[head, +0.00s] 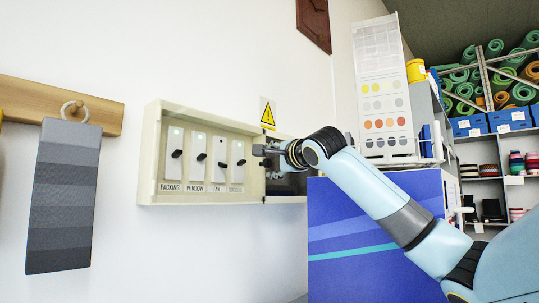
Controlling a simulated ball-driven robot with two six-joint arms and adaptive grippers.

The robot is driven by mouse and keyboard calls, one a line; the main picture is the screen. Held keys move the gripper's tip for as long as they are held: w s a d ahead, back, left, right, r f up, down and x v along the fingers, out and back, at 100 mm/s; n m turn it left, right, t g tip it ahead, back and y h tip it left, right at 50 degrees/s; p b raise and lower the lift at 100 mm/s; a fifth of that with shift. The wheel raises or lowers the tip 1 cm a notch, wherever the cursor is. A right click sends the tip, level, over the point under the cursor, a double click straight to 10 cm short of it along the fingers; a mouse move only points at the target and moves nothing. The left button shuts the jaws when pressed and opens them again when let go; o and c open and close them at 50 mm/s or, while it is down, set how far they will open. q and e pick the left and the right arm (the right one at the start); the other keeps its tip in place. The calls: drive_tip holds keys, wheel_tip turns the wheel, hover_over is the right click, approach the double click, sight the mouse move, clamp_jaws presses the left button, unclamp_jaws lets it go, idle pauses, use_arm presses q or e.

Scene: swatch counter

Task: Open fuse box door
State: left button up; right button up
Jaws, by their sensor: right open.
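The fuse box (200,116) is a shallow cream case on the white wall in the head view. Behind its front, several dark switches show on white plates, with labels such as PACKING, WINDOW and FAN. The front looks like a cream frame around a clear pane, but I cannot tell for sure how the door stands. My right gripper (263,156) is open at the right part of the box, close to the frame's upright there. It hides part of the box's right end, and I cannot tell whether it touches. My left gripper is out of view.
A yellow warning sign (267,113) is above the box. A grey swatch strip (63,195) hangs from a wooden peg rail (60,104) at left. A blue counter (345,235) with a colour chart stand (382,85) stands right of the box. Shelves fill the back right.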

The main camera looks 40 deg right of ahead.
drive_tip(key=shift+x, duration=1.15)
clamp_jaws()
